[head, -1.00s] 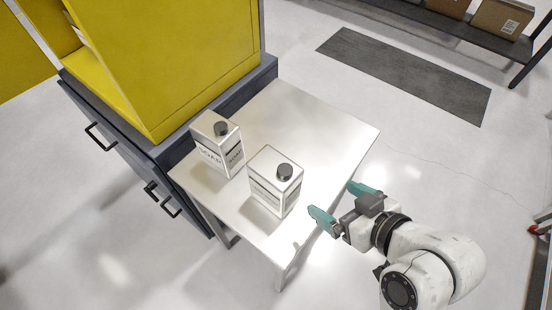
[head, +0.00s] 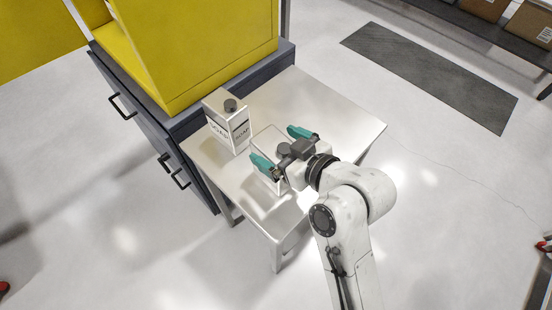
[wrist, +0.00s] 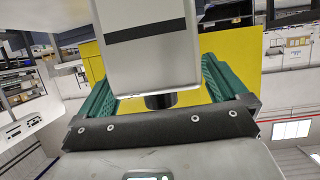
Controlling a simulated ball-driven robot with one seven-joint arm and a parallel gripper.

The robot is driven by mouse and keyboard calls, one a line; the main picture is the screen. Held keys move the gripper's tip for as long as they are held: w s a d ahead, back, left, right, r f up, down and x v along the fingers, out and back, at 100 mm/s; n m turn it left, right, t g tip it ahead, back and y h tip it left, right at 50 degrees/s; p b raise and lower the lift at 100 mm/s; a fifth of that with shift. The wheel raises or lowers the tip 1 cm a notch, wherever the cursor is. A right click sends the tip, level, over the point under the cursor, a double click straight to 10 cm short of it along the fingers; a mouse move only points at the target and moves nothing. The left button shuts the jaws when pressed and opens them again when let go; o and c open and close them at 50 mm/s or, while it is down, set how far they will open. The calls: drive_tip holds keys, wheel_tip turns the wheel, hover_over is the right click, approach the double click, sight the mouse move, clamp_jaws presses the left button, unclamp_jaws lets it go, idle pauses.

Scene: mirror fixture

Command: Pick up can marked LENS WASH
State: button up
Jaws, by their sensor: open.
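A white square can with a dark cap (head: 266,137) stands on the small table, partly hidden by my gripper (head: 274,144). No LENS WASH wording is readable on it now. Another white can, marked SOAP (head: 228,122), stands to its left, nearer the cabinet. My gripper is open, its teal fingers on either side of the cap-bearing can's upper part. In the wrist view the can (wrist: 150,65) appears upside down between the fingers, with a black band and its cap towards the palm. Whether the fingers touch it cannot be told.
The pale table (head: 335,120) is bare to the right and behind the cans. A dark cabinet (head: 160,150) with a yellow box-shaped unit (head: 200,50) stands against its left side. A grey mat (head: 430,75) lies on the floor beyond.

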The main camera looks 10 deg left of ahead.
drive_tip(key=shift+w+a+f, duration=0.25)
drive_tip(key=shift+w+a, duration=0.15)
drive_tip(key=shift+c, duration=0.5)
clamp_jaws()
drive_tip(key=shift+r, duration=0.15)
idle(0.3)
